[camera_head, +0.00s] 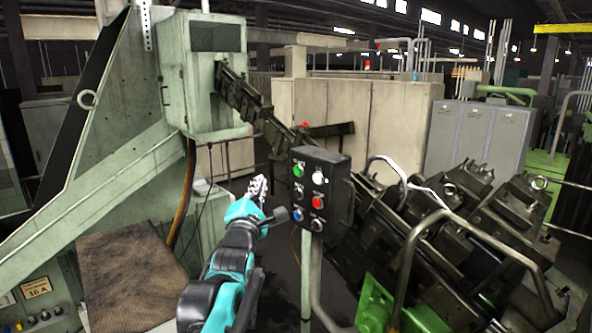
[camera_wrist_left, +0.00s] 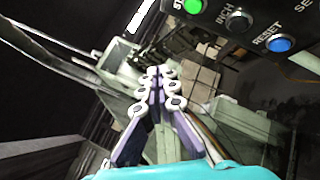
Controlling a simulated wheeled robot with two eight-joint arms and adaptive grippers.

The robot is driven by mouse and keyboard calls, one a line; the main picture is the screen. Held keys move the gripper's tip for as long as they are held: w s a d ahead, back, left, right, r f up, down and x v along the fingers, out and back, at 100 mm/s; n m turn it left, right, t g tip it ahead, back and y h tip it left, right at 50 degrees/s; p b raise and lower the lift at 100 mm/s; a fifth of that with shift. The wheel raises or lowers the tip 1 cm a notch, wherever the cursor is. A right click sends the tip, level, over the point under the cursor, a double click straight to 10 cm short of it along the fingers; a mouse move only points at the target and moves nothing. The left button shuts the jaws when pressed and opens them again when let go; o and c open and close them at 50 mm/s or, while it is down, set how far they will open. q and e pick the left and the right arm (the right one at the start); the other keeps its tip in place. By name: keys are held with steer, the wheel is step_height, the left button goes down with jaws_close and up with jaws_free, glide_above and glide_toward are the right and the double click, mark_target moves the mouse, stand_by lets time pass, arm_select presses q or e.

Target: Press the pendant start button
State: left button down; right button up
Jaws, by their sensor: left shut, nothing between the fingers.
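The pendant (camera_head: 322,192) is a dark box on a post, right of centre in the head view. Its green start button (camera_head: 298,170) is at the upper left of the face. The start button also shows at the top edge of the left wrist view (camera_wrist_left: 193,5), partly cut off. My left gripper (camera_head: 258,186) is shut and empty, to the left of the pendant and apart from it. In the wrist view its closed fingertips (camera_wrist_left: 156,72) are below and left of the start button. My right gripper is not in view.
Other pendant controls are close by: a red button (camera_head: 317,202), a black button (camera_wrist_left: 238,20) and a blue reset button (camera_wrist_left: 279,43). A bent metal rail (camera_head: 470,232) and dark machinery stand to the right. A brown mat (camera_head: 130,275) lies at lower left.

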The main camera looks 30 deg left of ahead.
mark_target(298, 171)
arm_select(q)
steer(key=w+d+b, duration=0.1)
steer(key=w+d, duration=0.2)
steer(key=w, duration=0.5)
steer(key=shift+d, duration=0.15)
steer(key=shift+w+d, duration=0.1)
steer(key=shift+w, duration=0.1)
stand_by(1.3)
steer(key=shift+w+d, duration=0.1)
steer(key=shift+w, duration=0.2)
